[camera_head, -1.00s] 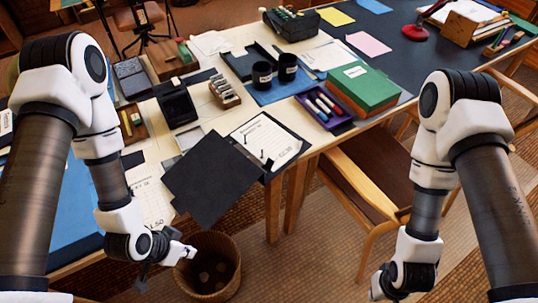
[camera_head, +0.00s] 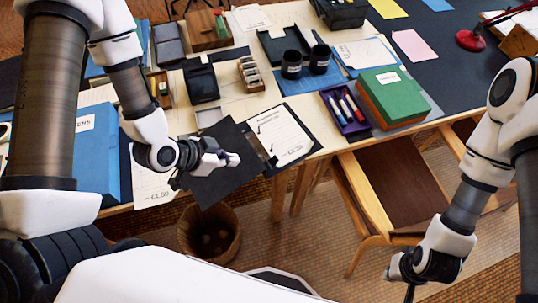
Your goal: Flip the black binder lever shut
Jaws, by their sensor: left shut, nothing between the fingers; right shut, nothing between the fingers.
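The black binder (camera_head: 224,141) lies open at the table's front edge. Its dark left cover hangs past the edge, and a white printed sheet (camera_head: 281,134) lies on its right side. Small metal parts (camera_head: 268,160) show near the fold; I cannot make out the lever clearly or tell how it stands. My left gripper (camera_head: 234,159) is shut and empty. In the picture it is in front of the left cover, with its tips pointing right toward the fold; I cannot tell whether it touches. My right gripper (camera_head: 407,291) is shut and empty, low at the right, away from the table.
A purple tray of markers (camera_head: 345,128) and a green box (camera_head: 391,90) stand right of the binder. Two black cups (camera_head: 291,64) stand behind it. A wooden chair (camera_head: 375,190) and a wicker basket (camera_head: 210,232) are below the table's front edge.

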